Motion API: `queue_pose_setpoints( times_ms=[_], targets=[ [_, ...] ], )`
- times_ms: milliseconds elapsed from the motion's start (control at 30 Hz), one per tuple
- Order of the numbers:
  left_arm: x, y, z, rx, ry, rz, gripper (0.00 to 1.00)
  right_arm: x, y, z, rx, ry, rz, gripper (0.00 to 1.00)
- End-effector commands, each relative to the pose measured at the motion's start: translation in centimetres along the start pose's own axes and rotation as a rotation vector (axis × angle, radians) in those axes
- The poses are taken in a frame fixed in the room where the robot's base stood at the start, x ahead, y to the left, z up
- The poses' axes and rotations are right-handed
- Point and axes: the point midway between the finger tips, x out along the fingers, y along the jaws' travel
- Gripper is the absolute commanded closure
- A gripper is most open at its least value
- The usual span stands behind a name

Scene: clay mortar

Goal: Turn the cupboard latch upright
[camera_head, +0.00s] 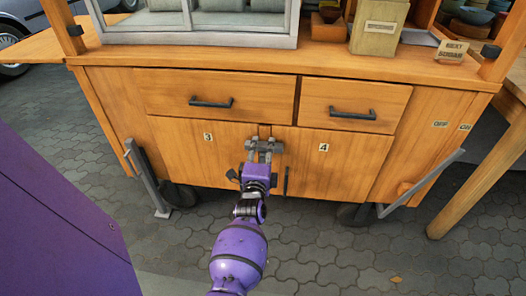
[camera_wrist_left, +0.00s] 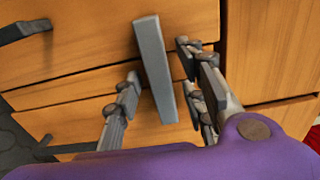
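The wooden cart's cupboard has a left door (camera_head: 208,142) marked 3 and a right door (camera_head: 323,160) marked 4. My left gripper (camera_head: 264,149) is at the top of the seam between them and hides most of the latch in the head view. In the left wrist view, a flat grey bar, apparently the latch (camera_wrist_left: 155,68), lies lengthwise between the spread fingers of my left gripper (camera_wrist_left: 164,98). Gaps show on both sides of the bar, and I see no clear contact. The latch's tilt against the doors is hard to tell. My right gripper is not in view.
Two drawers with dark handles, the left handle (camera_head: 211,102) and the right handle (camera_head: 352,114), sit above the doors. A dark door handle (camera_head: 286,181) is just right of my gripper. Grey side struts (camera_head: 147,178) flank the cart. Paving in front is open.

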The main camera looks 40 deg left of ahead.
Motion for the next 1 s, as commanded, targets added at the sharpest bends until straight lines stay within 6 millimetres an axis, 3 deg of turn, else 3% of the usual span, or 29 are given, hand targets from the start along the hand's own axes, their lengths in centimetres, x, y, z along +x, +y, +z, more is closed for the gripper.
queue_pose_setpoints(
  times_ms=[67, 333, 667, 1000],
  targets=[
    [0.0, 0.0, 0.0, 0.0, 0.0, 0.0, 0.65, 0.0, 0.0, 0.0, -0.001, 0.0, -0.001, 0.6],
    [-0.1, 0.0, 0.0, 0.0, 0.0, 0.0, 1.0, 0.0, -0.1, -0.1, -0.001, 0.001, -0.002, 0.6],
    [-0.1, 0.0, 0.0, -0.029, 0.001, 0.001, 1.0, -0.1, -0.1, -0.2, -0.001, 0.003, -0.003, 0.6],
    [-0.1, -0.1, -0.1, -0.235, 0.001, 0.002, 1.0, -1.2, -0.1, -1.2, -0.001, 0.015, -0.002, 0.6]
  ],
)
